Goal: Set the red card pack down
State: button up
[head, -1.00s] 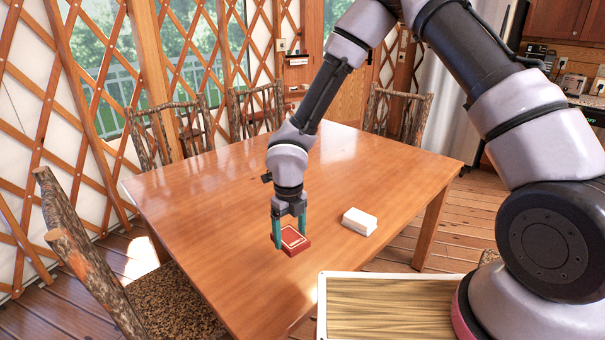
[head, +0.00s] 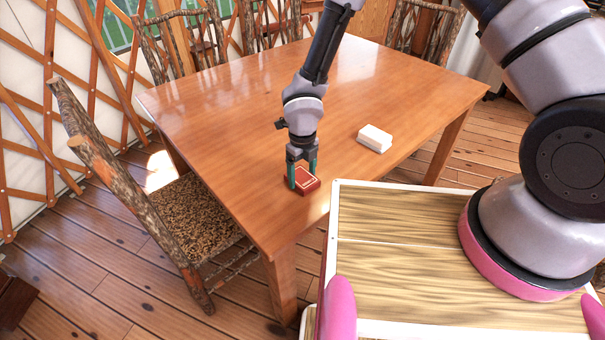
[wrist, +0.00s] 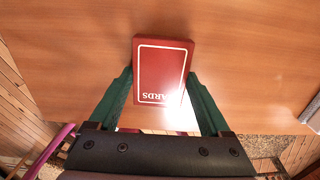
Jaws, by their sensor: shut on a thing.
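The red card pack (head: 301,181) is at the near part of the wooden table (head: 240,110), close to its front edge. It has a white border line, and white lettering shows on it in the wrist view (wrist: 162,68). My gripper (head: 302,180) points down with its teal fingers on two sides of the pack, shut on it. The pack lies flat and level. It looks at or just above the tabletop; I cannot tell whether it touches the wood.
A white box (head: 375,138) lies on the table to the right of the pack. A rustic chair (head: 185,210) stands at the table's left side, and more chairs stand behind it. The middle and left of the tabletop are clear.

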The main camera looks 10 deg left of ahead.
aim_at(303, 177)
jog(key=shift+f, duration=0.15)
jog(key=o, duration=1.2)
jog(key=shift+o, duration=0.2)
notch_tip(303, 177, up, 12)
jog(key=shift+r, duration=0.2)
